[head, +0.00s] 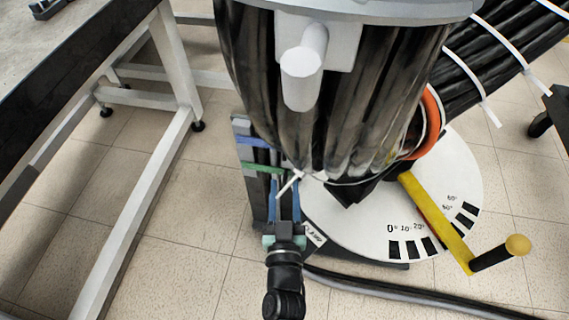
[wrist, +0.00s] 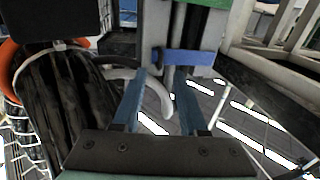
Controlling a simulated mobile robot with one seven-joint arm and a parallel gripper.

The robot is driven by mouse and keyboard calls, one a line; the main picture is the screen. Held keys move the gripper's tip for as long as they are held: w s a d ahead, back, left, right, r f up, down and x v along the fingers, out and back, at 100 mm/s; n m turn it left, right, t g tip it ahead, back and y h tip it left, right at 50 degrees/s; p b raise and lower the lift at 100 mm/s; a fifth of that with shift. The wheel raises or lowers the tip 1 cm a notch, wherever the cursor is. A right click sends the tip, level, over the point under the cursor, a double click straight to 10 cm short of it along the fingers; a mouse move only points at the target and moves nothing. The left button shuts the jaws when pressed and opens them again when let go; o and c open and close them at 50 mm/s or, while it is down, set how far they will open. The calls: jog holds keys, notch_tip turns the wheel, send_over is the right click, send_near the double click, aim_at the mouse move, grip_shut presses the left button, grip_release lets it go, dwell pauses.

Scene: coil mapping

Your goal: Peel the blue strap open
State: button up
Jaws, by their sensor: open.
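The blue strap (head: 258,142) is a short band across the grey upright beside the black cable bundle in the head view. It also shows in the wrist view (wrist: 188,57), lying across the upright just beyond the fingertips. My gripper (head: 285,180) points up the picture, close to the upright and below the blue strap. Its two blue fingers are apart in the wrist view (wrist: 161,76). A white curved piece (wrist: 152,92) shows between the fingers; I cannot tell whether they touch it. No finger visibly grips the blue strap.
A green strap (head: 262,168) crosses the same upright near the blue one. The black cable bundle (head: 340,120) stands to the right, above a white angle-marked disc (head: 450,170) with a yellow crank (head: 435,220). A table frame (head: 135,215) stands left; open floor lies between.

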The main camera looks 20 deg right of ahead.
aim_at(284, 159)
jog(key=b+x, duration=0.1)
jog(key=x, duration=0.6)
jog(key=shift+w, duration=0.2)
jog(key=shift+c, duration=0.2)
grip_shut()
jog(key=shift+a, duration=0.1)
dwell(0.9)
